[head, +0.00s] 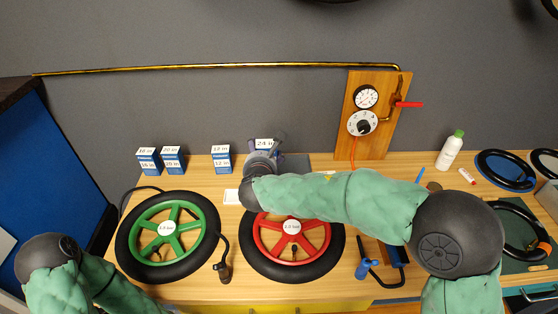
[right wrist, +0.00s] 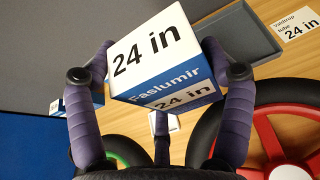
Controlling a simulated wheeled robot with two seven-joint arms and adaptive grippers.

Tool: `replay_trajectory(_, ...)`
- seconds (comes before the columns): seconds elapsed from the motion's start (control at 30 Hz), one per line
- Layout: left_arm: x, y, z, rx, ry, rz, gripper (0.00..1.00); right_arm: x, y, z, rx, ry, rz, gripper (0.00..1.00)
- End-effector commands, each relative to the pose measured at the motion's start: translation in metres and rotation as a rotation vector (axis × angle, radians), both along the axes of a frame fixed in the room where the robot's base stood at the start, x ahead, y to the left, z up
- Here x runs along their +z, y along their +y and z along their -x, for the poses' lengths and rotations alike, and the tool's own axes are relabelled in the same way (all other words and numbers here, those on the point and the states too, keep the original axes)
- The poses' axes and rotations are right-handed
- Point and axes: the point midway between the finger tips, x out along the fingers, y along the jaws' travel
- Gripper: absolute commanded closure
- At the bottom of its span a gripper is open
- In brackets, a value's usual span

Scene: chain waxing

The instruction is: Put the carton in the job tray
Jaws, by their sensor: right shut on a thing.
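My right gripper (head: 262,160) is shut on a white and blue carton marked "24 in" (head: 264,145). In the right wrist view the carton (right wrist: 157,58) sits between the two purple fingers, its label facing the camera. A shallow grey tray (head: 297,163), which looks like the job tray, lies at the back of the bench just right of the carton. In the right wrist view the tray (right wrist: 268,46) shows behind and right of the carton, partly hidden by it. I cannot tell the carton's height above it. My left gripper is out of view.
Three other cartons (head: 147,160) (head: 173,159) (head: 221,158) stand at the back left. A green wheel (head: 190,223) and a red wheel (head: 322,236) lie in front. A gauge board (head: 350,105) stands behind, with a white bottle (head: 448,153) to its right.

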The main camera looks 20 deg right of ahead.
Motion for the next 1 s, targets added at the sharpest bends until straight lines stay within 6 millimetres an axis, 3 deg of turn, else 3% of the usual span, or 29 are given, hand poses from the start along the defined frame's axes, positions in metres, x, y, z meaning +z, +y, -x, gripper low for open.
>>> replay_trajectory(0.37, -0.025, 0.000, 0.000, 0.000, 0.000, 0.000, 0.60, -0.039, -0.043, -0.068, -0.004, 0.001, 0.000, 0.55)
replay_trajectory(0.5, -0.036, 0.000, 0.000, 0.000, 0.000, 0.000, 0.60, -0.065, -0.052, -0.084, -0.003, 0.003, 0.000, 0.55)
replay_trajectory(1.0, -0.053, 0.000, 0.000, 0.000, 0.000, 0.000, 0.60, -0.103, -0.067, -0.109, -0.001, 0.001, 0.000, 0.55)
